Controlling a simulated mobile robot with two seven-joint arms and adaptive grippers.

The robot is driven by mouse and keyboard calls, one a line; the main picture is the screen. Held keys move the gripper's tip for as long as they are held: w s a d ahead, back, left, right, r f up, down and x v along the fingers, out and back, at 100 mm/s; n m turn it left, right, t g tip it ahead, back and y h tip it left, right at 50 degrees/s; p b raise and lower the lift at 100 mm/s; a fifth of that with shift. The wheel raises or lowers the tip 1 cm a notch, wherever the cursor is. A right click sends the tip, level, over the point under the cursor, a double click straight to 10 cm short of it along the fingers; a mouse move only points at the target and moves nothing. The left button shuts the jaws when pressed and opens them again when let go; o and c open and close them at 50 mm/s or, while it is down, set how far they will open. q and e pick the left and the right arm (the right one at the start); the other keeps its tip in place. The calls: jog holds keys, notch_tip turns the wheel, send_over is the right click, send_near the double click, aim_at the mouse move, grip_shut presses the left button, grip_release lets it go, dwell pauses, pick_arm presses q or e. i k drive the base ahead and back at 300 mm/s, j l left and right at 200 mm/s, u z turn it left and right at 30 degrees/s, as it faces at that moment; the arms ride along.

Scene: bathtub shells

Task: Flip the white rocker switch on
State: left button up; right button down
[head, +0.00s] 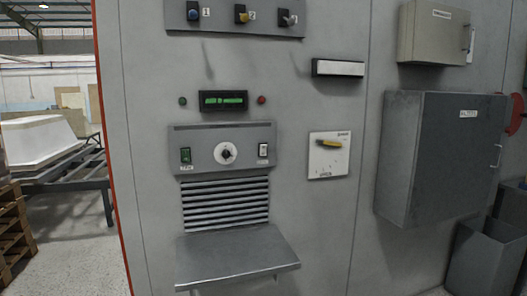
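The white rocker switch (263,150) sits at the right end of a grey control panel (205,139) on the front of a tall grey cabinet. Its dark frame shows, but it is too small to tell which way the rocker is tipped. A round white dial with a dark knob (225,153) is at the panel's middle. A green rocker switch (186,155) is at the panel's left end. Neither of my grippers is in view, and nothing covers the panel.
A grey shelf (235,255) juts out below the louvres (226,203). A yellow-handled switch (329,143) is right of the panel. Grey boxes (428,150) stick out farther right. A white tub shell (40,143) lies on a rack at left.

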aim_at(262, 147)
jog(key=i+j, duration=0.25)
jog(key=i, duration=0.25)
jog(key=i+j+z, duration=0.1)
jog(key=i+j, duration=0.15)
jog(key=i, duration=0.2)
jog(key=i+j, duration=0.3)
jog(key=i, duration=0.2)
